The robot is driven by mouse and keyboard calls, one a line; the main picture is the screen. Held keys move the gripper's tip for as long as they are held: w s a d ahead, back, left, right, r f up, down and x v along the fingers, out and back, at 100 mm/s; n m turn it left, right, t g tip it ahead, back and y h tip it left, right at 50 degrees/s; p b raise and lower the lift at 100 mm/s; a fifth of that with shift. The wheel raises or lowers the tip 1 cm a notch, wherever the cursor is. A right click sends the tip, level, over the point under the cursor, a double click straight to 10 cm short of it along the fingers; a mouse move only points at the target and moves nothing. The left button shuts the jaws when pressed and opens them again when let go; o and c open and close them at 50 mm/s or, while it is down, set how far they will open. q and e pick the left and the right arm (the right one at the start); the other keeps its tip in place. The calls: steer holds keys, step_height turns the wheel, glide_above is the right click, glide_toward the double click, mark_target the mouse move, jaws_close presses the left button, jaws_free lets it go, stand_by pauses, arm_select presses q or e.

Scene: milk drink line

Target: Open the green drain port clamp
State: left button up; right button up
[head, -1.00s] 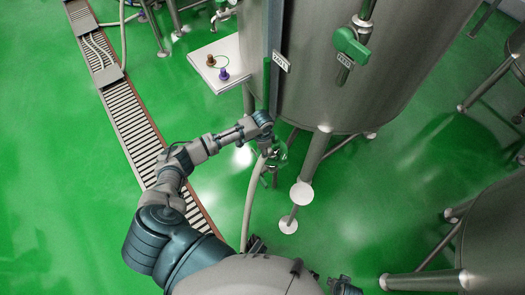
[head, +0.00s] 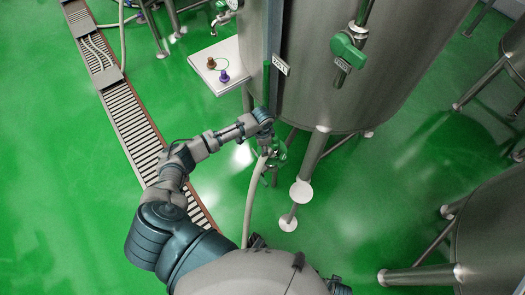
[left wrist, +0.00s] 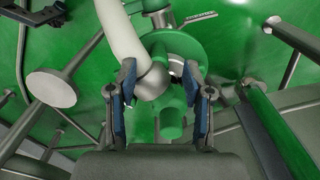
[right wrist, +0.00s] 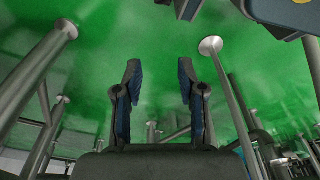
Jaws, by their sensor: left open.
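The green drain port clamp (left wrist: 180,45) shows in the left wrist view as a round green collar with a stubby green part (left wrist: 172,120) below it. In the head view the clamp (head: 279,156) sits low under the steel tank, partly behind my gripper. My left gripper (left wrist: 160,82) is open, its fingers on either side of the port, with a pale hose (left wrist: 122,35) and its steel end between them. I cannot tell whether the fingers touch the clamp. My right gripper (right wrist: 159,80) is open and empty, over green floor.
A green valve handle (head: 347,48) is higher on the tank. A white shelf (head: 216,80) is at its left. Another tank (head: 490,235) stands at right.

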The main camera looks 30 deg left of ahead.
arm_select(q)
steer(key=shift+r+p, duration=0.5)
steer(key=shift+r, duration=0.05)
steer(key=shift+r+p, duration=1.45)
steer(key=shift+p, duration=0.05)
steer(key=shift+r+p, duration=0.9)
arm_select(e)
steer(key=shift+s+d+f+g+p, duration=0.25)
steer(key=shift+s+d+f+p, duration=0.45)
steer(key=shift+s+f, duration=2.65)
steer(key=shift+s+d+f+g+p, duration=0.25)
steer(key=shift+s+d+f, duration=0.95)
steer(key=shift+s, duration=3.9)
arm_select(q)
step_height(320, 180, up, 10)
steer(key=p, duration=0.9)
arm_select(e)
step_height(320, 180, up, 9)
steer(key=shift+w+a, duration=0.25)
steer(key=shift+w, duration=0.05)
